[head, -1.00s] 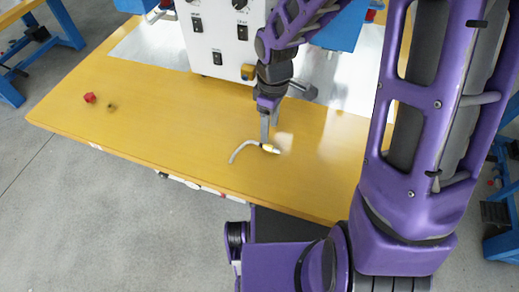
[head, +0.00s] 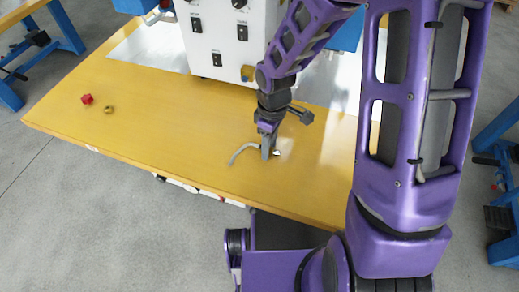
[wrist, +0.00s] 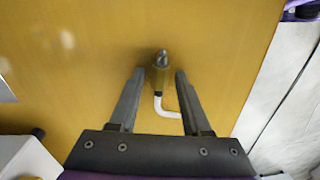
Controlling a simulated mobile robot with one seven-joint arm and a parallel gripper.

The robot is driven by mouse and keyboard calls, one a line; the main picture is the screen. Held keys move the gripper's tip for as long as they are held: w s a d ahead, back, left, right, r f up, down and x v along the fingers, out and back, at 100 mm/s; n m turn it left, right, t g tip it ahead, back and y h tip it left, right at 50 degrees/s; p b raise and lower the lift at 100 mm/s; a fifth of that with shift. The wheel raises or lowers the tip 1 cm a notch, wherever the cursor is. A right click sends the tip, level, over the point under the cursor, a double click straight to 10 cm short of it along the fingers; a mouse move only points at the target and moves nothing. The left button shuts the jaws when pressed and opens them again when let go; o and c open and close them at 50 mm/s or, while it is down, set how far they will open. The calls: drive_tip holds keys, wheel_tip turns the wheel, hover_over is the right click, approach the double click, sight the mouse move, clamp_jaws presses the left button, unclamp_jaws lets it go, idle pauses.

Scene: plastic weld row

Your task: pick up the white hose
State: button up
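The white hose (head: 239,151) lies on the yellow tabletop (head: 165,130), bent, with a fitting at its right end. My gripper (head: 268,156) points down over the fitting end and hides part of it in the head view. In the wrist view, my gripper (wrist: 160,75) is open, one finger on each side of the hose's dark end fitting, with a gap on both sides. The bent white hose (wrist: 170,112) also shows between the fingers, running back toward the gripper's base. The fingers partly hide the right-hand end of the bend.
A white control box (head: 228,40) with black switches stands at the back of the table. A red knob-like part (head: 87,99) and a small brass part (head: 109,109) lie at the left. The tabletop between them and the hose is clear.

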clamp_jaws()
